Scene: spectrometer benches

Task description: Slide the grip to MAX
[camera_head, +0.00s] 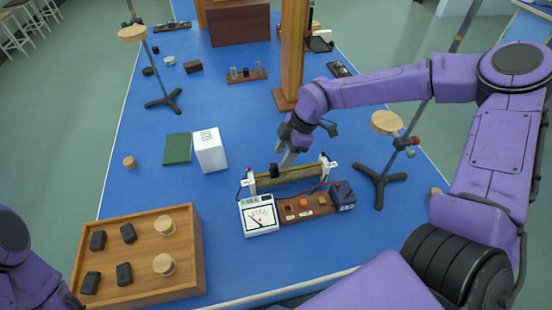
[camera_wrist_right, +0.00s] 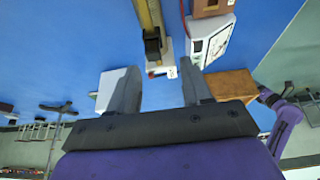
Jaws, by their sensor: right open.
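The sliding rheostat has a brownish-gold tube (camera_head: 300,175) between two end supports with white tags. Its black grip (camera_head: 274,171) sits toward the left end in the head view. In the wrist view the black grip (camera_wrist_right: 152,46) is near the tagged end of the tube (camera_wrist_right: 146,14). The tag lettering is too small to read. My right gripper (camera_head: 287,158) is above and just behind the tube, close to the grip. In the wrist view my right gripper (camera_wrist_right: 160,88) has its fingers spread, with nothing between them. My left gripper is not visible.
A white meter (camera_head: 259,216) and a wooden base with a dark battery box (camera_head: 343,196) stand in front of the rheostat. A wooden tray (camera_head: 145,285) is at front left, a white box (camera_head: 210,150) at left, and a stand (camera_head: 382,175) at right.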

